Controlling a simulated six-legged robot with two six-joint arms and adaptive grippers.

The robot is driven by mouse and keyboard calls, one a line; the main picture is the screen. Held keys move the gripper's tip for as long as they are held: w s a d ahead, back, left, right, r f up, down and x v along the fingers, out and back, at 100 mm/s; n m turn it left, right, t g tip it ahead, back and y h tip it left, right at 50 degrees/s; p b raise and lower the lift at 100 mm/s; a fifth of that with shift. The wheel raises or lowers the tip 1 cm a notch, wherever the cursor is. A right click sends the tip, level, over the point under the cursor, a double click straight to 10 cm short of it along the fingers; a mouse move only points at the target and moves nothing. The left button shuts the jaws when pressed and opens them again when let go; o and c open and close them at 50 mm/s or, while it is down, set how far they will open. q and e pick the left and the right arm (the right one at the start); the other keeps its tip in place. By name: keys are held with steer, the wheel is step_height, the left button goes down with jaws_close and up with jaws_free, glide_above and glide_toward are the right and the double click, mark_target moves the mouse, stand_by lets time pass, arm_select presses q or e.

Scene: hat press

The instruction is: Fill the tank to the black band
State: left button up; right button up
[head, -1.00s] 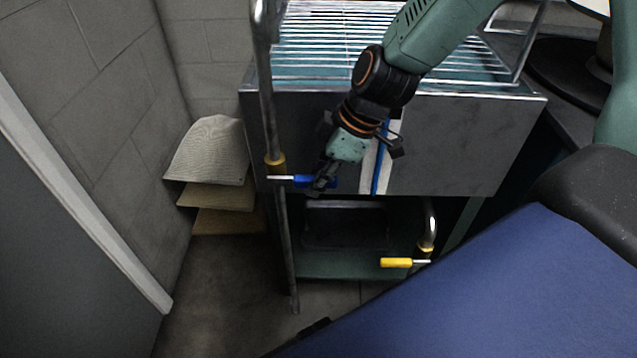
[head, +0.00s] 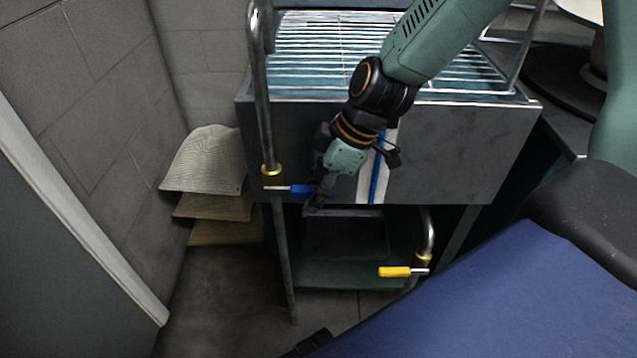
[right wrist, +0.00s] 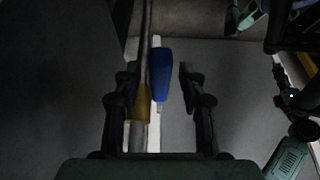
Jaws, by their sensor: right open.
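The tank (head: 450,150) is a grey metal box under a wire rack. A white strip with a blue column (head: 374,185) runs up its front; my right arm hides the upper part, and I cannot make out the black band. A blue-handled valve (head: 300,190) sits on the left pipe, its lever pointing right. My right gripper (head: 318,197) is open at this handle. In the right wrist view the blue handle (right wrist: 161,70) lies between the two spread fingers, with a gap on the right. A yellow-handled valve (head: 394,272) sits on the lower right pipe. My left gripper is not in view.
A vertical metal pipe (head: 264,100) stands at the tank's left. Stacked felt-like sheets (head: 208,165) lie by the wall on the left. A dark opening with a green shelf (head: 345,276) is below the tank. A blue padded surface (head: 500,300) fills the lower right.

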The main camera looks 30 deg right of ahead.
steer(key=shift+v, duration=3.75)
